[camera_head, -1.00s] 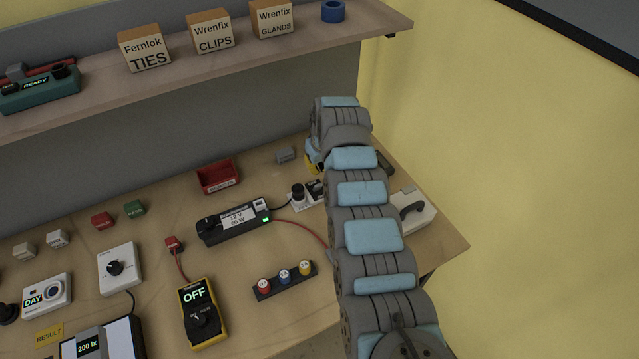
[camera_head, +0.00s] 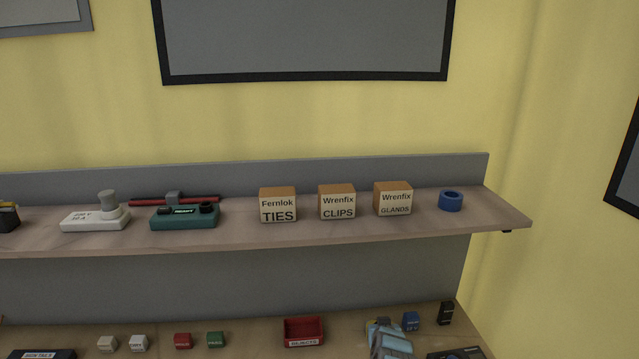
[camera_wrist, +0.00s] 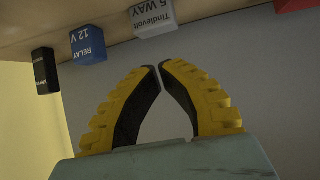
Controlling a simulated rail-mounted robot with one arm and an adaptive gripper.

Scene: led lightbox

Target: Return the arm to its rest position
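My gripper (camera_wrist: 159,66) shows in the wrist view with two yellow ribbed fingers and dark inner pads. The fingertips meet or nearly meet, and nothing is seen between them. A grey panel lies behind the fingers. In the head view a pale blue and grey part of my arm (camera_head: 388,338) shows at the bottom right, over the bench.
The wrist view shows a black block (camera_wrist: 45,70), a blue relay block (camera_wrist: 88,45), a white 5-way block (camera_wrist: 153,18) and a red bin (camera_wrist: 294,4). In the head view a shelf (camera_head: 350,229) with boxes runs above the bench.

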